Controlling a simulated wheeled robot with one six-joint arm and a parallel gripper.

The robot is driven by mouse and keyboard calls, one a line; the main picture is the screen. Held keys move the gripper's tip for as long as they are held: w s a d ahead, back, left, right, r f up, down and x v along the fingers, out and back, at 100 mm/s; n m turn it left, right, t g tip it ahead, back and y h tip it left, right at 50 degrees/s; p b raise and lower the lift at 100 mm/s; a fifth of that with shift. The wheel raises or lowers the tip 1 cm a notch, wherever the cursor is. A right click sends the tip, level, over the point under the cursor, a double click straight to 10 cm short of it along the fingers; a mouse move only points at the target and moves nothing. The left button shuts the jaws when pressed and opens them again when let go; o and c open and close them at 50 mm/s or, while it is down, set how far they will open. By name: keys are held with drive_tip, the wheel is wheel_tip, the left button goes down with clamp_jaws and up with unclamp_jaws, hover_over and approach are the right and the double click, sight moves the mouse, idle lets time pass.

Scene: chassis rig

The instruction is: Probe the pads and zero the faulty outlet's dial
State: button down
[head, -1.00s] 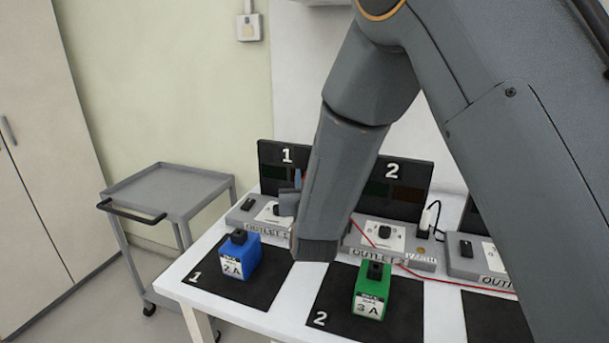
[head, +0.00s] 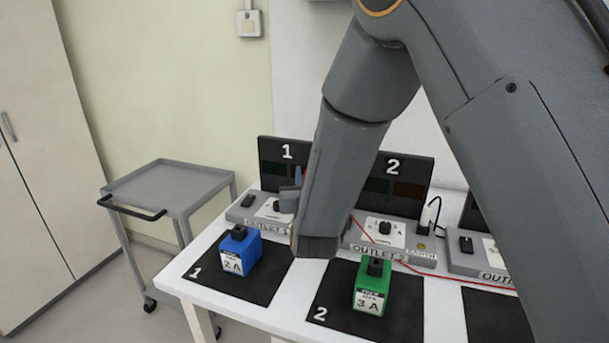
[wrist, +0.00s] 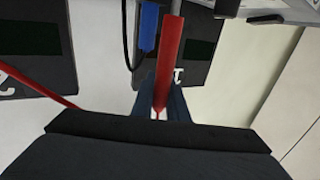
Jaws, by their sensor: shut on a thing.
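My gripper (wrist: 161,98) is shut on a red probe (wrist: 170,60), seen in the wrist view. In the head view my arm hides most of the gripper and probe, beside outlet 1 (head: 243,207). Its dial (head: 277,205) is partly covered. Outlet 2 (head: 405,256) has a dial (head: 385,228) in a white plate. Outlet 3 (head: 490,272) is partly behind my arm. Dark panels numbered 1 (head: 275,172) and 2 (head: 405,200) stand behind. A blue handle with a black cable (wrist: 149,28) is near the probe. I cannot tell whether the probe tip touches a pad.
A blue block marked 2 A (head: 240,252) stands on mat 1 (head: 268,282). A green block marked 3 A (head: 374,290) stands on mat 2 (head: 335,300). A red wire (head: 450,280) crosses the table. A grey cart (head: 165,188) stands left.

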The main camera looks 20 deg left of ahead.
drive_tip(key=shift+f+b, duration=0.3)
drive_tip(key=shift+f, duration=0.25)
idle(1.2)
wheel_tip(320, 180, up, 7)
drive_tip(key=p, duration=0.4)
drive_tip(key=shift+r, duration=0.15)
idle(0.4)
idle(1.9)
